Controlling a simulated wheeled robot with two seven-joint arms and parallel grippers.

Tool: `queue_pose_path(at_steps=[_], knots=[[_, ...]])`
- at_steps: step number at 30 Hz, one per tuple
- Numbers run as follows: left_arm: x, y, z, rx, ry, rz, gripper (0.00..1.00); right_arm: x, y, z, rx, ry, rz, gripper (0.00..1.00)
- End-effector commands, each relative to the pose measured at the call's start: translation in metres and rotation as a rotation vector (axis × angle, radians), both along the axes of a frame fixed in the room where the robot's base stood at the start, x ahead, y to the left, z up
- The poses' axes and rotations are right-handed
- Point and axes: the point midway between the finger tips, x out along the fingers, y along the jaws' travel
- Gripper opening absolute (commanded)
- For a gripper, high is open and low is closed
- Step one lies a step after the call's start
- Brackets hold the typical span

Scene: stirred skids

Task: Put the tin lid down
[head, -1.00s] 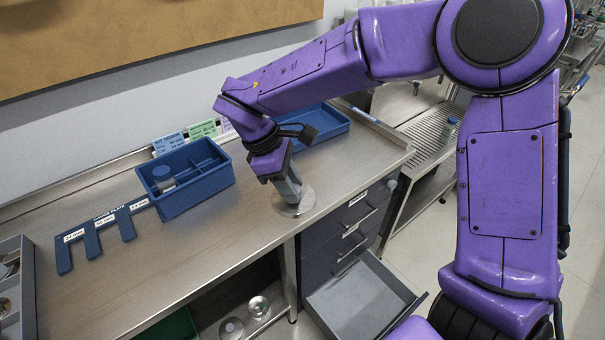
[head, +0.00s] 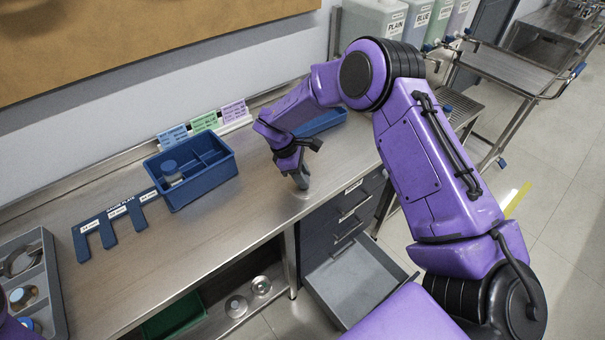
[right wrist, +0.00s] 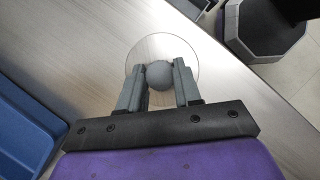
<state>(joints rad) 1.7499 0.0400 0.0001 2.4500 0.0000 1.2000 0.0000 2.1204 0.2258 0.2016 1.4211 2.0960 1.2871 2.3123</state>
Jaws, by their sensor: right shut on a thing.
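The tin lid (head: 303,193) is a shiny round metal disc near the front edge of the steel bench. It lies flat on the bench top or just above it; I cannot tell which. In the right wrist view the lid (right wrist: 150,49) shows as a pale disc with a round grey knob (right wrist: 159,74). My right gripper (head: 301,183) points down over the lid, and its two fingers are shut on the knob from either side. The fingers and wrist hide part of the lid. My left gripper is not in view.
A blue divided bin (head: 200,192) and a blue gauge plate (head: 112,222) lie to the left on the bench. A blue tray (head: 322,122) is behind my wrist. A grey drawer (head: 355,285) stands open below the front edge. Bench between bin and lid is clear.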

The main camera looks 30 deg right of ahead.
Motion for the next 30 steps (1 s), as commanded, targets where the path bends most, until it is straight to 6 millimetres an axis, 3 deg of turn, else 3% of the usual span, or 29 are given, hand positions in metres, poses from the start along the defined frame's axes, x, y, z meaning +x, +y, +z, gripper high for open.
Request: queue_pose_path(at_steps=[4,5,7,17,19,30], knots=[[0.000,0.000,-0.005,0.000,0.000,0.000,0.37,0.000,0.000,-0.004,0.001,0.001,0.000,0.03],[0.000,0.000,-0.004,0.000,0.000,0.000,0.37,0.000,0.000,-0.003,0.001,0.001,0.000,0.36],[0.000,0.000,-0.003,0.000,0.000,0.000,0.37,0.000,0.000,-0.002,0.001,0.001,0.000,0.59],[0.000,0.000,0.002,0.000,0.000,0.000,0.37,0.000,0.000,0.002,0.000,0.000,0.000,0.59],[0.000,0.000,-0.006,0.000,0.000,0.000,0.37,0.003,0.003,0.006,0.000,-0.003,-0.001,0.59],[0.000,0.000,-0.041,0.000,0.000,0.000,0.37,0.025,0.029,0.087,0.000,-0.004,0.000,0.59]])
